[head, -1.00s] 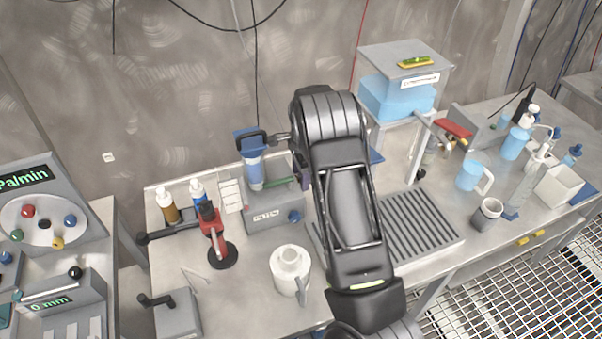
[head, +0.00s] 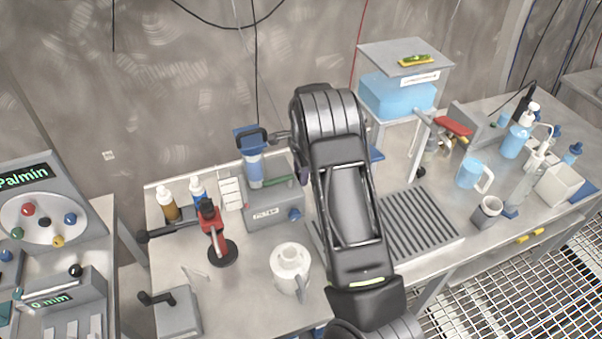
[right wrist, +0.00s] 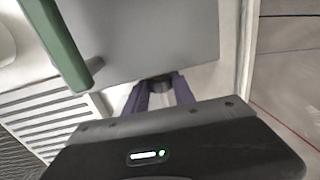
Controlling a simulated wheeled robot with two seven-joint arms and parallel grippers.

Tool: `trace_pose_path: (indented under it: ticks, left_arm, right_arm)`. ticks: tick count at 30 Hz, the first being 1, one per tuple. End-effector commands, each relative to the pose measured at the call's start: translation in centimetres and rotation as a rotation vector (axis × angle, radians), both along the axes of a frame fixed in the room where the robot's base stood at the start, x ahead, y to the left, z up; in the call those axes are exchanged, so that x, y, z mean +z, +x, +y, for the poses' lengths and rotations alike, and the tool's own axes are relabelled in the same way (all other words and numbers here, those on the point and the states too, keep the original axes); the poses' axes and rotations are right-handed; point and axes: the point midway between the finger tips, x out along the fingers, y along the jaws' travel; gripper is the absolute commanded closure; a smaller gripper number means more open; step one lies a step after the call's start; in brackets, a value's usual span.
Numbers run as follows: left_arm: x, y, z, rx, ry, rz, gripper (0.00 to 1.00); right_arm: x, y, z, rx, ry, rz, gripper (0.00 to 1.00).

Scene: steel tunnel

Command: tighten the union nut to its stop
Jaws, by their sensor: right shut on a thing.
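My right arm reaches over the bench in the head view and hides most of what it works on. Its gripper (head: 303,178) shows only as a bit of purple finger beside the grey filter box (head: 262,216). In the right wrist view, the two purple fingers of the right gripper (right wrist: 160,88) are closed on a dark round part, which I take to be the union nut (right wrist: 158,83), against the grey box side. Its threads and seating are hidden. My left gripper is not in view.
A green lever (right wrist: 62,45) lies close to the right gripper. A blue filter housing (head: 254,170) stands on the box.

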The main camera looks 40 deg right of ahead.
Motion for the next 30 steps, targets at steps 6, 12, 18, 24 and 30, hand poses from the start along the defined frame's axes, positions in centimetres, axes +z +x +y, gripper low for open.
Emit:
trace_pose_path:
  ticks: [6,12,18,24,30]
  left_arm:
    - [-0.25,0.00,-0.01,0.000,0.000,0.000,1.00]
    - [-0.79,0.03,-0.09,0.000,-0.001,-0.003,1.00]
    - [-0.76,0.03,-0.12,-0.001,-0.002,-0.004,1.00]
    - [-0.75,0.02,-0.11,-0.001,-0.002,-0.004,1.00]
    - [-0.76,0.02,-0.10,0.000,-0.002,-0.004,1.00]
  right_arm:
    - [-0.14,0.14,-0.10,0.000,0.006,0.019,1.00]
    - [-0.16,0.27,-0.22,0.001,0.032,0.097,1.00]
    - [0.02,0.19,-0.14,0.000,0.040,0.117,1.00]
    - [0.03,0.19,-0.14,0.000,0.039,0.118,0.65]
    - [0.03,0.19,-0.11,0.000,0.040,0.117,0.48]
